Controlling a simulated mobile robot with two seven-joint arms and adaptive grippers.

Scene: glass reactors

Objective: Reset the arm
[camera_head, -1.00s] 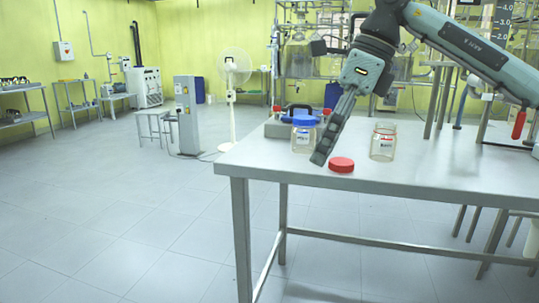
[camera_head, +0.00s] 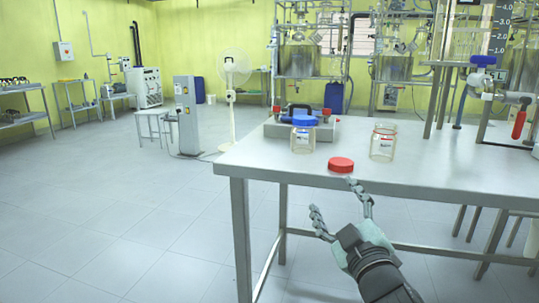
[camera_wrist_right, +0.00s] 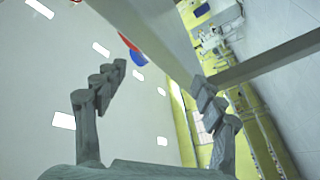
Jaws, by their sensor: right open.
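My right gripper (camera_head: 336,208) is open and empty in the head view. It is at the table's front edge, with its fingers spread and pointing up in the picture. Both of its fingers also show in the right wrist view (camera_wrist_right: 160,85), with nothing between them. A red lid (camera_head: 341,165) lies on the table just beyond the fingertips. My left gripper is in neither view.
On the steel table (camera_head: 440,178) stand a jar with a blue lid (camera_head: 303,137), an open clear jar (camera_head: 383,143) and a grey device (camera_head: 335,130). A frame with a red-handled valve (camera_head: 519,124) is at right.

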